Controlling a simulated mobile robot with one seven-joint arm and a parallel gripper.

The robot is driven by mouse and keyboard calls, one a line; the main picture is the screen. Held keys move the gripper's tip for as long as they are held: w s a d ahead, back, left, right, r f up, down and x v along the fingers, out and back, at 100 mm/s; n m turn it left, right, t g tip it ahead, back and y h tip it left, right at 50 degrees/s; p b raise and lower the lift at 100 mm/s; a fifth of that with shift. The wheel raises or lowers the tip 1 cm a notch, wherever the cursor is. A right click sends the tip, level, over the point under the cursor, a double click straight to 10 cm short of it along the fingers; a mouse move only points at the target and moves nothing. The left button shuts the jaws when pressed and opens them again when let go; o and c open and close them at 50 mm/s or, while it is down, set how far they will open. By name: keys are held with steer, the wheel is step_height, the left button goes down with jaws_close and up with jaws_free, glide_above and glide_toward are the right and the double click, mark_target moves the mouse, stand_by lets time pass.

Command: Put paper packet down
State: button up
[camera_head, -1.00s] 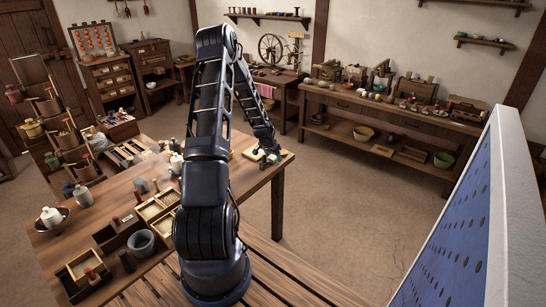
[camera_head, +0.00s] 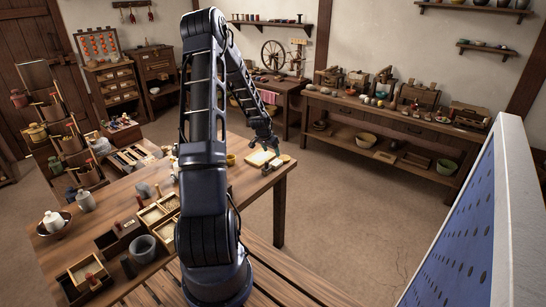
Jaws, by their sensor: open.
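My gripper (camera_head: 266,143) is small and far off in the head view. It is open, just above the far right corner of the wooden table (camera_head: 232,187). Beneath it lies a flat cream-coloured item (camera_head: 258,158), apart from the jaws. It may be the paper packet or a board bearing it; at this size I cannot tell which. Small dark and pale items lie beside it at the table's edge.
A laden workbench (camera_head: 395,117) runs along the back wall. A blue perforated panel (camera_head: 450,240) stands at right. Floor between is clear.

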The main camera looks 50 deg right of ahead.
steer(key=shift+v, duration=1.25)
steer(key=w+a+r+n+t+y, duration=0.1)
steer(key=w+a+r+n, duration=0.1)
steer(key=w+a+r, duration=0.4)
steer(key=w+a+r+n+t, duration=0.1)
steer(key=w+a+r, duration=0.2)
steer(key=a+r, duration=0.5)
steer(key=w+a+r+n+t+y, duration=0.1)
steer(key=a+r+n, duration=0.3)
steer(key=a, duration=0.6)
steer(key=w+a+r+n, duration=0.1)
steer(key=a+r, duration=0.5)
steer(key=a, duration=0.4)
steer(key=s+a+r+n+t+y, duration=0.1)
steer(key=s+a+r+n, duration=0.25)
steer(key=a, duration=0.55)
steer(key=s+a+r+n+y, duration=0.1)
steer(key=s+a+r+n, duration=0.2)
steer(key=a, duration=0.5)
steer(key=s+a+r+n, duration=0.2)
steer(key=s+a+n, duration=0.1)
steer(key=s+a, duration=0.8)
steer(key=shift+s+r+t, duration=0.3)
steer(key=shift+s+r, duration=0.1)
steer(key=shift+s, duration=0.3)
steer(key=shift+a+n, duration=0.15)
steer(key=shift+n, duration=0.1)
